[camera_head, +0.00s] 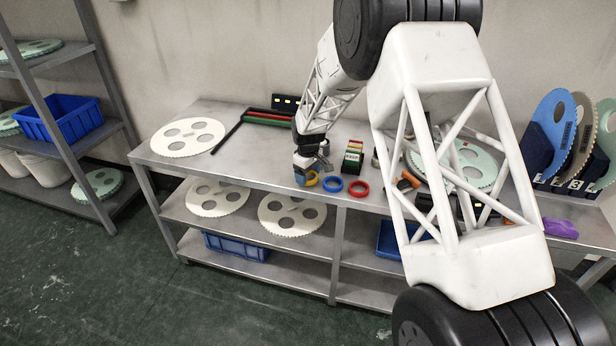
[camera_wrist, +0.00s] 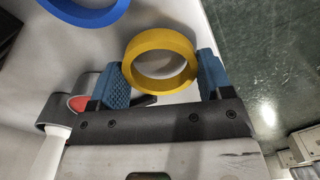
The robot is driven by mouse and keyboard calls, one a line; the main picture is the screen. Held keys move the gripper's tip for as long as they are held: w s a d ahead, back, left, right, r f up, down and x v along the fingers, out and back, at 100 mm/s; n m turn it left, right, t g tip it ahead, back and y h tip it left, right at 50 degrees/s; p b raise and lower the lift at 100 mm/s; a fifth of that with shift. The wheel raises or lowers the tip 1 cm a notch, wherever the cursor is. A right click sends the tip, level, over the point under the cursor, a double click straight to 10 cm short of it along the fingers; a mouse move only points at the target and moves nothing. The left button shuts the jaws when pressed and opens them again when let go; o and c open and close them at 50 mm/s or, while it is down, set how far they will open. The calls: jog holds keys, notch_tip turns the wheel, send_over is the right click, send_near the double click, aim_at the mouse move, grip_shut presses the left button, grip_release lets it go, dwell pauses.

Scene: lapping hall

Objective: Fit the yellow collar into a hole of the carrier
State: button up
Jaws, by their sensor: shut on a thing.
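My gripper (camera_head: 310,168) is low over the bench's front edge. In the wrist view its two blue fingers (camera_wrist: 162,76) are shut on the yellow collar (camera_wrist: 160,88), one on each side of the ring. The yellow collar also shows in the head view (camera_head: 312,180), partly hidden by the fingers. I cannot tell whether it touches the bench. A white toothed carrier (camera_head: 187,138) with several round holes lies flat at the bench's left end. A pale green carrier (camera_head: 482,172) lies to the right, partly hidden by my arm.
A blue collar (camera_head: 332,184) and a red collar (camera_head: 359,188) lie right of my gripper. A black, green and red rack (camera_head: 268,118) stands behind. A small block stack (camera_head: 352,160) is close by. Upright discs (camera_head: 553,120) stand far right. Bench between the white carrier and my gripper is mostly clear.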

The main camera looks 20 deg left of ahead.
jog(key=shift+r, duration=0.5)
jog(key=shift+s+d+r, duration=0.1)
jog(key=shift+s+r, duration=0.05)
jog(key=shift+r, duration=0.75)
jog(key=s+d+r, duration=0.1)
jog(key=s+d, duration=0.6)
jog(key=s, duration=0.6)
jog(key=shift+s+d+r, duration=0.15)
jog(key=shift+s+d, duration=0.05)
jog(key=shift+s, duration=0.2)
jog(key=shift+w+d, duration=0.1)
jog(key=w+d+r+m, duration=0.4)
jog(key=w+d+r, duration=0.3)
jog(key=d, duration=0.5)
jog(key=w+d+r+m, duration=0.5)
jog(key=w+d+r, duration=0.1)
jog(key=d, duration=0.6)
jog(key=w+d+r+m, duration=0.4)
jog(key=w+d+r, duration=0.3)
jog(key=d, duration=0.4)
jog(key=shift+w+d+r+m, duration=0.3)
jog(key=shift+w+d+r, duration=0.05)
jog(key=shift+d+r, duration=0.1)
jog(key=shift+a, duration=0.1)
